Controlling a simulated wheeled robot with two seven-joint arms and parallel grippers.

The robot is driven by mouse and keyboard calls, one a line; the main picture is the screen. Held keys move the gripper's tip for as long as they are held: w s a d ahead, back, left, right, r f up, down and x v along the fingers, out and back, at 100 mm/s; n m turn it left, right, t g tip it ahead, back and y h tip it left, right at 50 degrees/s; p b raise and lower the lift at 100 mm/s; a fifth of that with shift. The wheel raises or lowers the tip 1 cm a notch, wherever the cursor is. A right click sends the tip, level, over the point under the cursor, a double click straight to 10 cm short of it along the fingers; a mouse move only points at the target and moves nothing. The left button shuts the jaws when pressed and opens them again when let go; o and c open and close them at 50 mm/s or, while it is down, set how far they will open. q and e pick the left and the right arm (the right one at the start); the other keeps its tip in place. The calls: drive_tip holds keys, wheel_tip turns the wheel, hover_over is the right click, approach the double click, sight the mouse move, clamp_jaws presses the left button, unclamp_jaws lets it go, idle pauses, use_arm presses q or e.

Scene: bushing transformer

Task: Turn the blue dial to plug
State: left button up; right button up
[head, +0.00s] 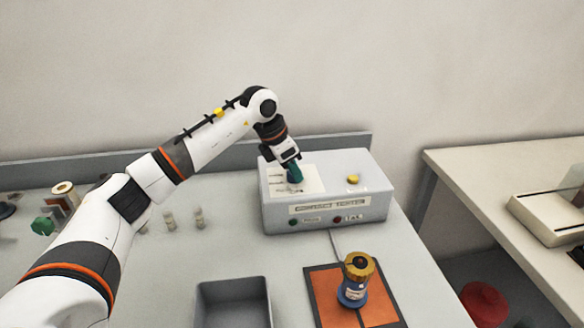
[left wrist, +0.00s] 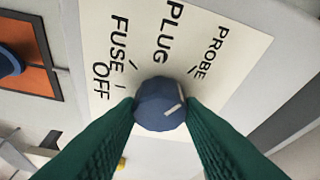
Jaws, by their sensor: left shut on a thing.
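A grey box (head: 375,205) stands at the back of the table with a white label panel on top. In the left wrist view the panel (left wrist: 215,25) reads OFF, FUSE, PLUG and PROBE around the blue dial (left wrist: 153,98). The dial's white mark lies on its right part and points right, slightly up; it is not in line with the PLUG label. My left gripper (head: 294,172) reaches down onto the panel. Its green fingers (left wrist: 160,114) are shut on the dial, one on each side. The dial is mostly hidden in the head view. My right gripper is not in view.
A yellow knob (head: 353,179) sits on the box's right. In front, a gold-topped blue part (head: 354,285) stands on an orange and black mat (head: 328,293). A grey bin (head: 233,290) and small vials (head: 198,218) are on the table. Another table (head: 480,172) stands right.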

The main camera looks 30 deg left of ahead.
use_arm(q)
drive_tip(key=shift+n, duration=0.3)
drive_tip(key=shift+n+t+y, duration=0.3)
drive_tip(key=shift+n, duration=0.3)
drive_tip(key=n+y+b, duration=0.1)
drive_tip(key=n, duration=0.2)
drive_tip(key=n+y, duration=0.1)
drive_tip(key=n, duration=0.2)
drive_tip(key=shift+d+t+b, duration=0.2)
drive_tip(key=shift+t+b, duration=0.1)
drive_tip(key=shift+b, duration=0.1)
drive_tip(key=o, duration=1)
drive_tip(key=shift+s+r, duration=0.1)
drive_tip(key=shift+r, duration=0.05)
